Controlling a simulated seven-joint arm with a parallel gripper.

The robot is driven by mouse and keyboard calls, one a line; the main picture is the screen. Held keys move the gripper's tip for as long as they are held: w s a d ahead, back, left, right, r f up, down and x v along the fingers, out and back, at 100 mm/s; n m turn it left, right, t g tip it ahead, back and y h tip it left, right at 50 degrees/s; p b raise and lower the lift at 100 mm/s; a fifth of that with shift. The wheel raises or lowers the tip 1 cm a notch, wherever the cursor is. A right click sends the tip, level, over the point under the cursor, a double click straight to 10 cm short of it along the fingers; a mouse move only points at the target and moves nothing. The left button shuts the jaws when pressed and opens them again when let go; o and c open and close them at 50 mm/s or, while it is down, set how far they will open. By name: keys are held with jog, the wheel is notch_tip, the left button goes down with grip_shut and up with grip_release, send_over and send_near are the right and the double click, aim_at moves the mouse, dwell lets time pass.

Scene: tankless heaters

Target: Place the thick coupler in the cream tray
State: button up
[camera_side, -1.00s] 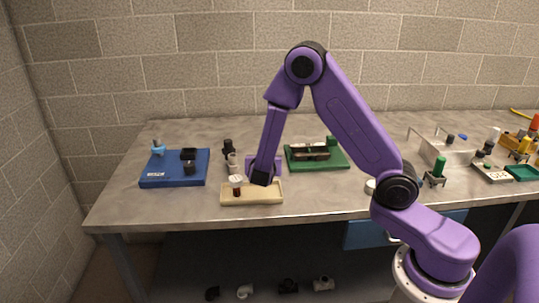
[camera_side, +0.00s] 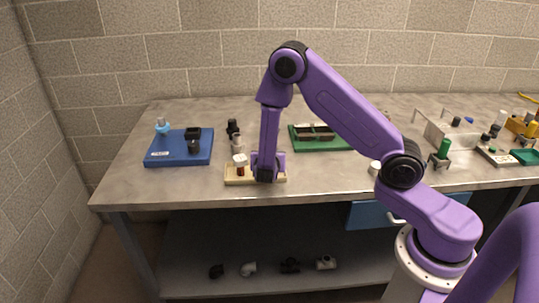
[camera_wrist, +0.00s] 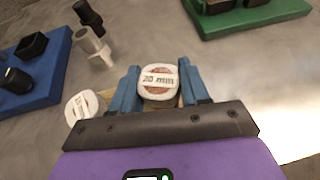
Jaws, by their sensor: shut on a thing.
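The cream tray (camera_side: 240,181) stands near the bench's front edge. My gripper (camera_wrist: 158,82) is shut on a round piece (camera_wrist: 158,84) with a white top marked "20 mm" and a reddish face, between its blue fingers. In the side view my gripper (camera_side: 266,178) is low over the tray's right part and hides the held piece. Whether it touches the tray floor, I cannot tell. Another white-topped piece (camera_side: 240,161) with a brown body stands upright at the tray's left; its top (camera_wrist: 82,107) shows left of my fingers. No label reads "coupler", so I cannot confirm which piece is thick.
A blue board (camera_side: 180,150) with black fittings lies left. A grey fitting (camera_wrist: 93,46) and a black one (camera_wrist: 88,15) stand behind the tray. A green board (camera_side: 320,142) lies behind right. Bare bench is free right of the tray.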

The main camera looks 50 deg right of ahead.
jog(key=shift+f, duration=0.55)
jog(key=o, duration=1.3)
jog(key=v, duration=1.7)
jog(key=s+r+m+g+y, duration=0.2)
jog(key=s+m+y, duration=0.1)
jog(key=s, duration=0.5)
jog(key=s+r+m+g+y, duration=0.2)
jog(key=s+m+g+y, duration=0.1)
jog(key=s, duration=0.5)
jog(key=s+r+m+g+y, duration=0.2)
jog(key=s+m+g+y, duration=0.1)
jog(key=s+m+y, duration=0.2)
jog(key=shift+s+r+m, duration=0.2)
jog(key=shift+s+m, duration=0.8)
jog(key=shift+s, duration=0.65)
